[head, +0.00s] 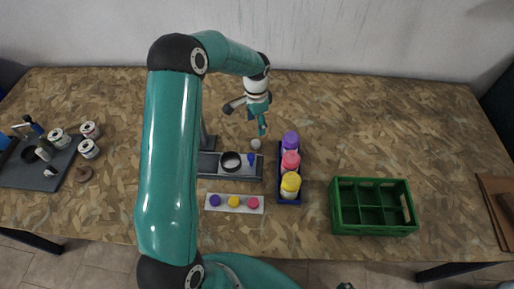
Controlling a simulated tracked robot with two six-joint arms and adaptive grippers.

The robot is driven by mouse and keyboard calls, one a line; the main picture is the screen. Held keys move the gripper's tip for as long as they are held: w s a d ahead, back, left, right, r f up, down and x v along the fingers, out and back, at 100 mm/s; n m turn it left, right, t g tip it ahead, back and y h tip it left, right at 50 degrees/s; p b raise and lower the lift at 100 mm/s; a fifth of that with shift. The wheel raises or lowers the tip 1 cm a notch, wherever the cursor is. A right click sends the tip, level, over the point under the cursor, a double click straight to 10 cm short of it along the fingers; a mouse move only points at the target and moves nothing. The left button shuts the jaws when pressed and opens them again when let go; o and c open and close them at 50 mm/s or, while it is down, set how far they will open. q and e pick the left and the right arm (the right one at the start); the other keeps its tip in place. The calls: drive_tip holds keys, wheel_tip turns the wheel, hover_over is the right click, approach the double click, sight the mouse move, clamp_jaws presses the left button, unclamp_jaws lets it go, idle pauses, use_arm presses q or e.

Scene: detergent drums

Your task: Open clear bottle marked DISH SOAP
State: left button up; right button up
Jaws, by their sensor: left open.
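Three bottles with a purple cap (291,138), a pink cap (290,160) and a yellow cap (290,182) stand in a row in a dark blue rack (283,200). Their labels are too small to read, so I cannot tell which one is marked DISH SOAP. My left gripper (247,119) is open and appears empty, behind and left of the purple-capped bottle, apart from it. My right gripper is not in view.
A white strip (244,209) bears purple, yellow and pink caps. A green divided crate (372,228) stands right. A dark tray (36,178) and several cans are far left. The back right table is clear.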

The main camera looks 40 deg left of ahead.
use_arm(q)
drive_tip(key=b, duration=0.2)
hover_over(256, 142)
wheel_tip(256, 142, down, 4)
drive_tip(key=shift+s+d+f, duration=0.1)
drive_tip(key=shift+f, duration=0.15)
drive_tip(key=shift+f+b, duration=1.25)
drive_tip(key=shift+f, duration=1.55)
drive_tip(key=shift+r, duration=0.1)
drive_tip(key=c, duration=0.8)
drive_tip(key=shift+r, duration=0.1)
